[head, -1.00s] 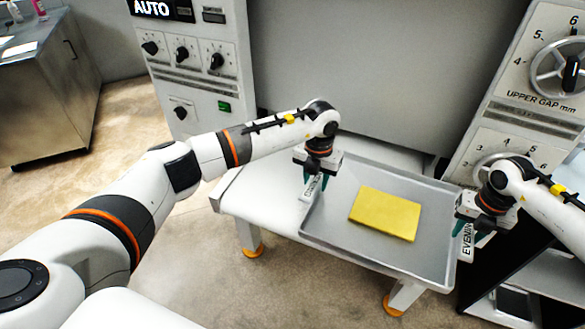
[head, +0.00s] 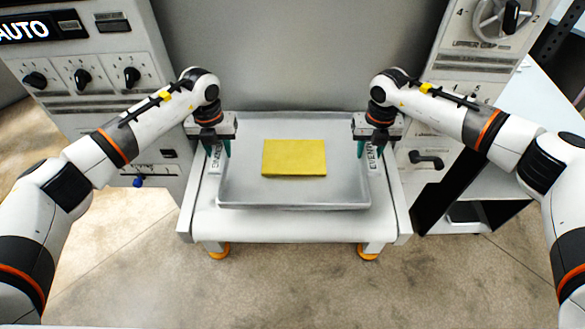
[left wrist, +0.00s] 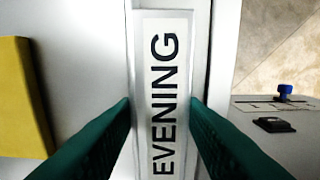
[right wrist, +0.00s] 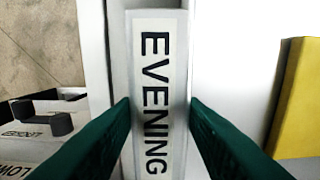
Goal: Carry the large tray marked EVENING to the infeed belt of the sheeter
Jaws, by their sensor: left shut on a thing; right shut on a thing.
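The large grey tray (head: 235,190) carries a yellow slab (head: 294,158) near its middle. It is over the white infeed belt (head: 300,225) of the sheeter, level and squared to it; I cannot tell whether it touches the belt. My left gripper (head: 217,148) is shut on the tray's left end, where the EVENING label (left wrist: 164,95) shows between the green fingers in the left wrist view. My right gripper (head: 371,150) is shut on the right end, with its EVENING label (right wrist: 157,90) between the fingers in the right wrist view.
The control panel with dials (head: 85,75) stands at the left and the gap-dial panel (head: 490,35) at the right. A grey sheeter wall rises behind the tray. A dark-sided shelf unit (head: 455,190) stands at the right. The floor in front is clear.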

